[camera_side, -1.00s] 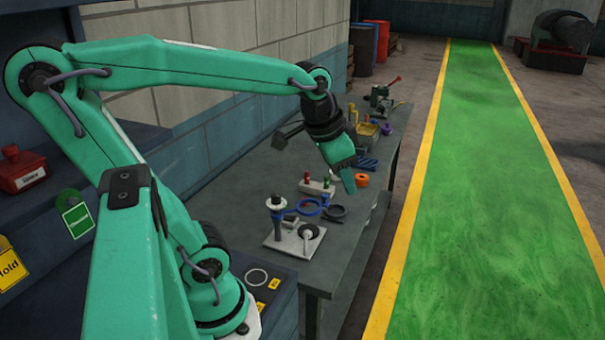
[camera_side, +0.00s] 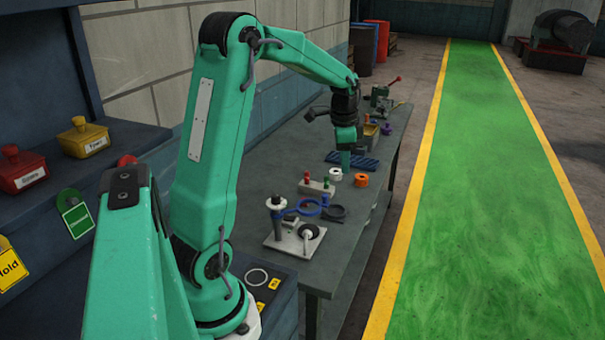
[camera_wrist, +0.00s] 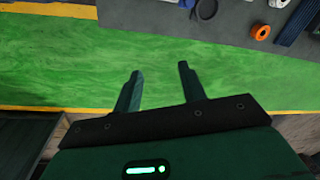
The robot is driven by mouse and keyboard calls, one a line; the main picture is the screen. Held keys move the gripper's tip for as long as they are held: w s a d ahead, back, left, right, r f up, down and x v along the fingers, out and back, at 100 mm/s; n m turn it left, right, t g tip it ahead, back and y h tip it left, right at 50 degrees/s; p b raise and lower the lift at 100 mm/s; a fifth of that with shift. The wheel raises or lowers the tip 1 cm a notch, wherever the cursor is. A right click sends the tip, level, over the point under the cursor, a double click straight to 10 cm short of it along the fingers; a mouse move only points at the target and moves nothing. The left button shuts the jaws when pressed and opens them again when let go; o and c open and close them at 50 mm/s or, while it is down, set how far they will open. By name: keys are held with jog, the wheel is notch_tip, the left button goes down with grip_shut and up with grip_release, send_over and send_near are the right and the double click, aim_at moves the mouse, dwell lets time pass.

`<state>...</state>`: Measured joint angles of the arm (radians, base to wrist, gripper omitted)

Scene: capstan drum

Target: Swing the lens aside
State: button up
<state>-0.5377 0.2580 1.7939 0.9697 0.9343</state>
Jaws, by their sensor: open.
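A small stand with a pale base plate (camera_side: 283,240) is on the bench in the side view, with a dark post topped by a white disc (camera_side: 276,203). A blue ring (camera_side: 308,206) is beside the post and a dark ring (camera_side: 334,213) is to its right. I cannot tell which of these is the lens. My gripper (camera_side: 346,168) points down over the bench, beyond the stand and apart from it. In the wrist view my gripper (camera_wrist: 158,72) is open and empty, with green floor beyond its fingers. The dark ring (camera_wrist: 207,9) shows there at the top edge.
A white roll (camera_side: 336,174) and an orange roll (camera_side: 361,180) are near my gripper. A ribbed blue mat (camera_side: 354,162) lies behind it. A pale block with red and green knobs (camera_side: 316,186) stands between my gripper and the rings. The green walkway (camera_side: 480,200) is clear.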

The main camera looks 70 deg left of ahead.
jog(key=m+g, duration=0.1)
send_over(325, 195)
jog(key=shift+h, duration=0.4)
notch_tip(325, 195, down, 8)
jog(key=shift+f, duration=0.25)
jog(key=shift+f, duration=0.15)
jog(key=shift+f, duration=3.75)
grip_shut()
